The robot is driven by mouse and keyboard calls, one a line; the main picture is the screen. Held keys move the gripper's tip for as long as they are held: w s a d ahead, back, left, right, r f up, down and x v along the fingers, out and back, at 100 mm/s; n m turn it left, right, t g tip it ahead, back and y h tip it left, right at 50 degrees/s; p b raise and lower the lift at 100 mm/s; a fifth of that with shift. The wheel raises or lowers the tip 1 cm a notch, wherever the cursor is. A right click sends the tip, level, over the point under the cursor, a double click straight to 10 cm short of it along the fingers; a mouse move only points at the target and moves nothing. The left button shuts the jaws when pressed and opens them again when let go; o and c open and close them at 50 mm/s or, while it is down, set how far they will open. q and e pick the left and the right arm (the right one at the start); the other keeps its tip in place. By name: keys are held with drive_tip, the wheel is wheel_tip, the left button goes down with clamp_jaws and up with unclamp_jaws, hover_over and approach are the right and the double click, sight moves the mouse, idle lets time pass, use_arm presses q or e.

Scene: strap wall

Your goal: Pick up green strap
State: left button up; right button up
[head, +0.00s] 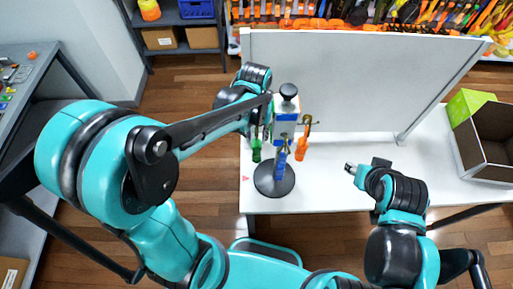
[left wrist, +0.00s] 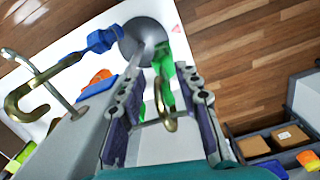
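The green strap (head: 256,150) hangs on the left side of a stand with a round dark base (head: 288,189). In the left wrist view the green strap (left wrist: 164,72) shows just beyond and between my left fingers, close to a brass hook (left wrist: 168,112). My left gripper (head: 262,108) is at the upper left of the stand; its fingers (left wrist: 160,108) are apart, either side of the hook. I cannot tell whether a finger touches the strap. My right gripper (head: 350,168) is over the table, right of the stand; its opening is too small to judge.
An orange strap (head: 302,150) and a blue strap (head: 282,162) hang on the same stand. A white panel (head: 345,90) stands behind on the white table (head: 330,195). A green-and-brown open box (head: 485,135) is at the right. The table between stand and right gripper is clear.

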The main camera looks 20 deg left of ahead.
use_arm(q)
wheel_tip(320, 180, down, 4)
drive_tip(key=shift+f, duration=0.25)
clamp_jaws()
drive_tip(key=shift+r, duration=0.15)
